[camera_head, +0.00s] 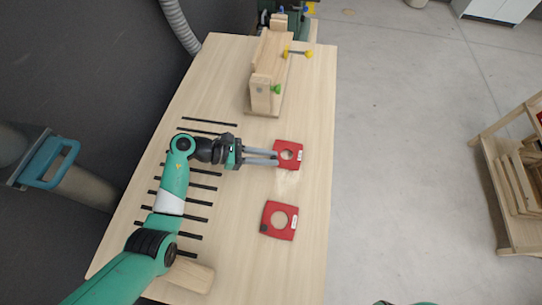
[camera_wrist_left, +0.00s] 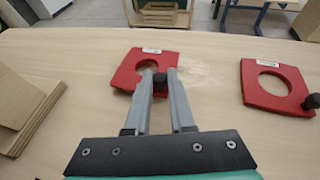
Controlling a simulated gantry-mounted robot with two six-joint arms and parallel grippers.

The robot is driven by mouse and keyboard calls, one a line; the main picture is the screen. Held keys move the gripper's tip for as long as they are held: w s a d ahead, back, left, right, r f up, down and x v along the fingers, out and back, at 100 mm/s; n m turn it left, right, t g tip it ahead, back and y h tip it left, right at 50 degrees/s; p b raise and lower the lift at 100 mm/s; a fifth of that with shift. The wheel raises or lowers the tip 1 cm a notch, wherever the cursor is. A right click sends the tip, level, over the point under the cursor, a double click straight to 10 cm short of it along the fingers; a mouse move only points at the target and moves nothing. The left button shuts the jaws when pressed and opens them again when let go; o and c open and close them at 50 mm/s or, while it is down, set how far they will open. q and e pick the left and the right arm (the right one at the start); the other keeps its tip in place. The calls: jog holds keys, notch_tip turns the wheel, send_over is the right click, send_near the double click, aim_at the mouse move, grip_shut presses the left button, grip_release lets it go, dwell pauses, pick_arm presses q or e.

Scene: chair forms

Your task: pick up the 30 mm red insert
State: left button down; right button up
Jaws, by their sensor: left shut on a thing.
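Two square red inserts with round holes and white labels too small to read are in view. The upper red insert (camera_head: 279,163) has the smaller hole; it also shows in the left wrist view (camera_wrist_left: 128,76), slightly tilted. My left gripper (camera_head: 276,157) is shut on this insert's black knob, with the fingers either side of it in the left wrist view (camera_wrist_left: 161,84). I cannot tell whether the insert is clear of the table. The other red insert (camera_head: 270,230), with the larger hole, lies nearer the table's front; it is at the right in the wrist view (camera_wrist_left: 258,95). My right gripper is out of view.
A wooden form (camera_head: 262,92) with yellow and green clamp knobs stands at the table's back. Several black strips (camera_head: 205,187) lie left of the inserts. A wooden block (camera_head: 192,275) lies at the front. The table (camera_head: 310,130) is clear along its right edge.

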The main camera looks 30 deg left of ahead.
pick_arm(q)
jog(key=s+d+r+p, duration=0.4)
jog(key=s+r+p, duration=0.2)
jog(key=s+r, duration=0.6)
jog(key=shift+s+p, duration=0.4)
jog(key=shift+s, duration=0.3)
